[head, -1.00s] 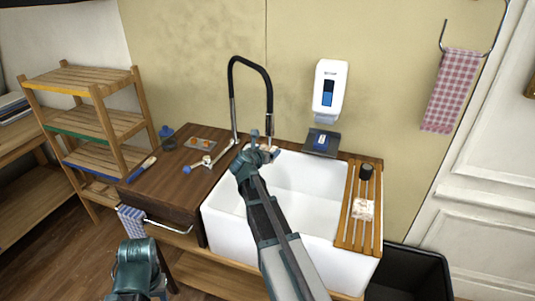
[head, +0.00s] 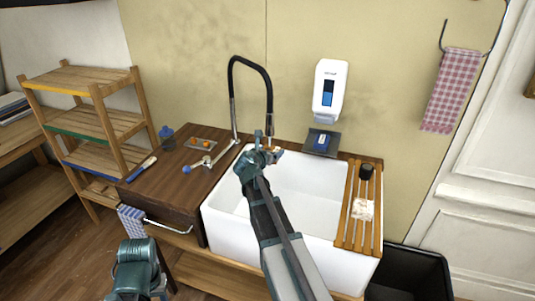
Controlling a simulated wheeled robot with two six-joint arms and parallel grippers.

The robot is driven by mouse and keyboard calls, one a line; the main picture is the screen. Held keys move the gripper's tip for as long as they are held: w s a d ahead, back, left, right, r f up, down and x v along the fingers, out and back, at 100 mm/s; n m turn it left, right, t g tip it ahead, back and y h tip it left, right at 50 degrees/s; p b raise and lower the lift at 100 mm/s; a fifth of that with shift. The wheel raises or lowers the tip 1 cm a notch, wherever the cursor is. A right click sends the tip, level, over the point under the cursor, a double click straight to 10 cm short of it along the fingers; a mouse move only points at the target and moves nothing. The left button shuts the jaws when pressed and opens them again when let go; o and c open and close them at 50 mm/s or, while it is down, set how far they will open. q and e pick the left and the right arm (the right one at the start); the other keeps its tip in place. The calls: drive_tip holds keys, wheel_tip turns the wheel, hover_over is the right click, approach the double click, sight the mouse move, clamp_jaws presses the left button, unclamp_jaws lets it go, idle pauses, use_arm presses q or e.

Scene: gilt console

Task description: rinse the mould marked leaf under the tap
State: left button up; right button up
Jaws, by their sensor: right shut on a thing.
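The black arched tap (head: 250,62) stands at the back of the white sink (head: 318,178), its spout end hanging over the back left of the basin. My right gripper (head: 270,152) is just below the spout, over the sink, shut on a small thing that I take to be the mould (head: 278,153). Most of it is hidden by my gripper, and no leaf mark can be read. I cannot make out running water. My left arm shows at the lower left, but its gripper is not in view.
A tap lever with a blue end (head: 187,169) and a small tray with orange pieces (head: 201,144) are on the wooden counter (head: 160,187). A slatted rack (head: 350,232) with a dark cup (head: 367,172) crosses the sink's right side. A soap dispenser (head: 330,88) hangs behind.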

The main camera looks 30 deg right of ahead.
drive_tip(key=s+a, duration=0.5)
drive_tip(key=shift+s+a, duration=0.2)
drive_tip(key=shift+s, duration=0.2)
idle(0.4)
idle(1.2)
use_arm(q)
wheel_tip(320, 180, up, 4)
drive_tip(key=p, duration=0.4)
use_arm(e)
drive_tip(key=s+a+r, duration=0.3)
drive_tip(key=r, duration=0.1)
drive_tip(key=shift+s+a, duration=0.25)
drive_tip(key=shift+s, duration=0.1)
